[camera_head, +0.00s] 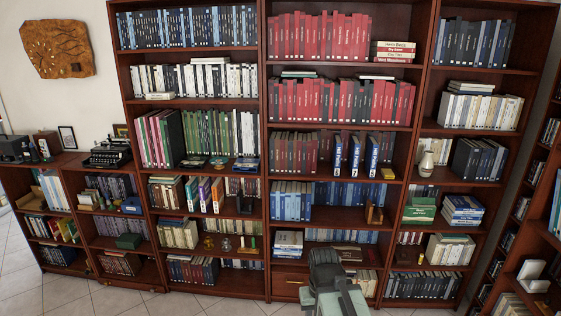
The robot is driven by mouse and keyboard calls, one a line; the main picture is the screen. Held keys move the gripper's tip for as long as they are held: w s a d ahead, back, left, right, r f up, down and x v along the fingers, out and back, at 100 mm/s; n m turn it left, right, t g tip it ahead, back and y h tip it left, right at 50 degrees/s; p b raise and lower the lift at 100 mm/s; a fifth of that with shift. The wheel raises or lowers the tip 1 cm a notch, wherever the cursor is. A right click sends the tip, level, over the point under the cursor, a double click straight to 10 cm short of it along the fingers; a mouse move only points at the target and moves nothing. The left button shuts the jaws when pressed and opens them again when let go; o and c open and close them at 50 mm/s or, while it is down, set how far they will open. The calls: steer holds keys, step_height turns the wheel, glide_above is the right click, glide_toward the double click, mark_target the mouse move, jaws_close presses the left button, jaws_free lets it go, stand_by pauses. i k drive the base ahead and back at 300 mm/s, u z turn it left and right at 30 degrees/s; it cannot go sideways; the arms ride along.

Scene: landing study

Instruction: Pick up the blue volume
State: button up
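Several blue books are in view, and I cannot tell which one is the blue volume. Three blue volumes with white spine lettering stand upright and apart at the front of a middle shelf: a left one (338,155), a middle one (355,156) and a right one (372,154). My gripper (325,258) is at the bottom centre, in front of the lower shelves and well below these three. I see it from behind, and its fingers are hidden, so its opening does not show. The three volumes stand clear of it.
A tall brown bookcase fills the back, with rows of blue (190,28), red (318,37) and white books. A small yellow box (388,173) lies right of the three volumes. A typewriter (110,152) stands on the low left unit. Tiled floor (120,301) is open at lower left.

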mark_target(372, 152)
steer(key=i, duration=2.75)
steer(key=z, duration=2.6)
steer(key=k, duration=0.75)
steer(key=u, duration=2.25)
